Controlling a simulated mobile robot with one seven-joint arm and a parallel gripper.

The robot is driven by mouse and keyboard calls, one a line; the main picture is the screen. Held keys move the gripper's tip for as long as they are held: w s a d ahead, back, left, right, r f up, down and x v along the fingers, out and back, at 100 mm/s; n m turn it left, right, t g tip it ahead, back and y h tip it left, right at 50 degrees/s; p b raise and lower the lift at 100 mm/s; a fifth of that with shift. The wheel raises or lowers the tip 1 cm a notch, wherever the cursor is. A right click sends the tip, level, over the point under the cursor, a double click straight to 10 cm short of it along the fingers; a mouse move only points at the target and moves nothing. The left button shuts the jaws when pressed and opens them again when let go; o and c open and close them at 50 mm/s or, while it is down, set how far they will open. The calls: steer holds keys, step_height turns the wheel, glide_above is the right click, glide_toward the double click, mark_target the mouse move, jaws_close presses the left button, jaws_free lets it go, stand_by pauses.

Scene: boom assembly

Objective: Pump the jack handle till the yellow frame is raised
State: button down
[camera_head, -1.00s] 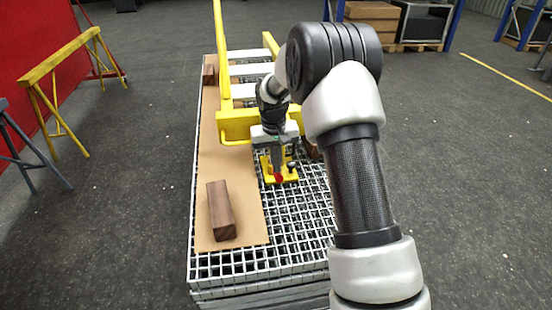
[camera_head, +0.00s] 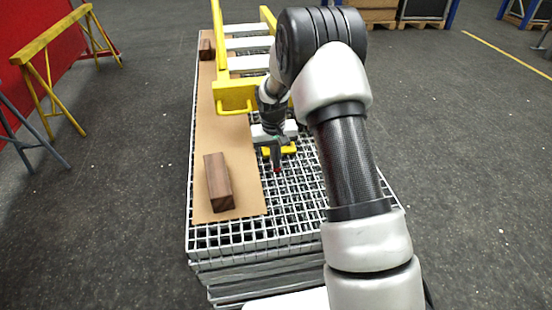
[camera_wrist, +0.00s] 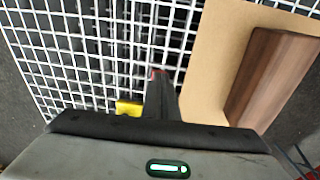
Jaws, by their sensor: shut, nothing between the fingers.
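The yellow frame (camera_head: 234,97) spans the far part of the grating in the head view, with its uprights running toward the back. The jack shows only as a yellow piece (camera_head: 288,149) beside and behind my gripper; a yellow part also shows in the wrist view (camera_wrist: 129,108). My gripper (camera_head: 277,163) is shut and points down in front of the jack, low over the grating. Most of the handle is hidden.
A wooden block (camera_head: 217,182) lies on a brown board (camera_head: 205,130) left of my gripper; it also shows in the wrist view (camera_wrist: 272,80). Another block (camera_head: 206,49) is farther back. The grating (camera_head: 300,190) is bare near my gripper. A yellow trestle (camera_head: 50,45) stands left.

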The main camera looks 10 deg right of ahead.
steer(key=shift+s+f, duration=0.1)
steer(key=shift+f, duration=0.1)
steer(key=shift+r+p, duration=0.4)
steer(key=r, duration=0.1)
steer(key=r+p, duration=0.2)
steer(key=shift+s+a+r, duration=0.15)
steer(key=shift+a, duration=0.15)
steer(key=s+r+p, duration=0.2)
steer(key=s+r, duration=0.4)
steer(key=r, duration=0.1)
steer(key=shift+s+a+r, duration=0.3)
steer(key=shift+s+a, duration=0.1)
steer(key=w+r+p, duration=0.5)
steer(key=w+r, duration=0.7)
steer(key=shift+w+r, duration=0.25)
steer(key=shift+r, duration=0.05)
steer(key=shift+a+f, duration=0.1)
